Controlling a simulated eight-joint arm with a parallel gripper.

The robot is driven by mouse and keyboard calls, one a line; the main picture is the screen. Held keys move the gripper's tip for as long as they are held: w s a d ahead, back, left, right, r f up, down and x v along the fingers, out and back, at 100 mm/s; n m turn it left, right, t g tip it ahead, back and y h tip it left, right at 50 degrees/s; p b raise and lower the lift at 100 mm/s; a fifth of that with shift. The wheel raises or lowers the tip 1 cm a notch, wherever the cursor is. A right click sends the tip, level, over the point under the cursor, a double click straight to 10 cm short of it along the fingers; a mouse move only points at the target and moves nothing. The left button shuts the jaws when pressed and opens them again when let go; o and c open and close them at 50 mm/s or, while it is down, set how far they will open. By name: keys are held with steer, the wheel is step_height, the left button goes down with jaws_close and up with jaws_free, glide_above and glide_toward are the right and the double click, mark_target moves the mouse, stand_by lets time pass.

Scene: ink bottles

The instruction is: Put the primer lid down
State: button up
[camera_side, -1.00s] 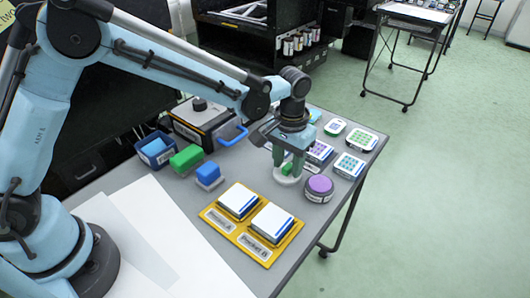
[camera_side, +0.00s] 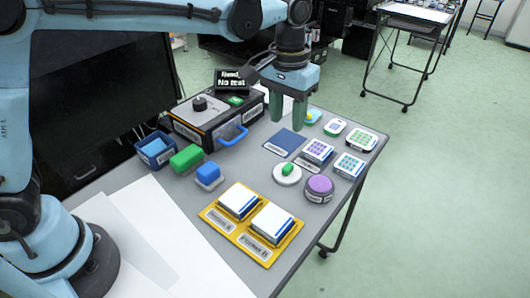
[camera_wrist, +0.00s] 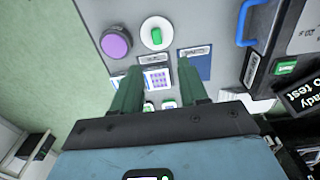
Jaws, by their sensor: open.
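A white round lid with a green knob (camera_side: 287,173) lies flat on the grey table, left of a purple round container (camera_side: 319,188). It looks like the primer lid; I cannot read a label on it. The lid (camera_wrist: 156,33) also shows in the wrist view, beside the purple container (camera_wrist: 116,42). My gripper (camera_side: 287,123) is raised above the table, beyond the lid in the side view and apart from it. Its two green fingers are spread with nothing between them, and they show in the wrist view (camera_wrist: 160,68) too.
A dark blue square (camera_side: 285,142) lies near the lid. A device with a blue handle (camera_side: 233,137) and a dark display stands to the left. A yellow tray (camera_side: 216,220) with two white blocks is in front. Small keypad-like blocks (camera_side: 317,151) stand to the right.

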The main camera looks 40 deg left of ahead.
steer(key=s+a+t, duration=0.7)
steer(key=s+a, duration=0.7)
steer(key=shift+s+a+f, duration=0.25)
steer(key=shift+s+a, duration=0.1)
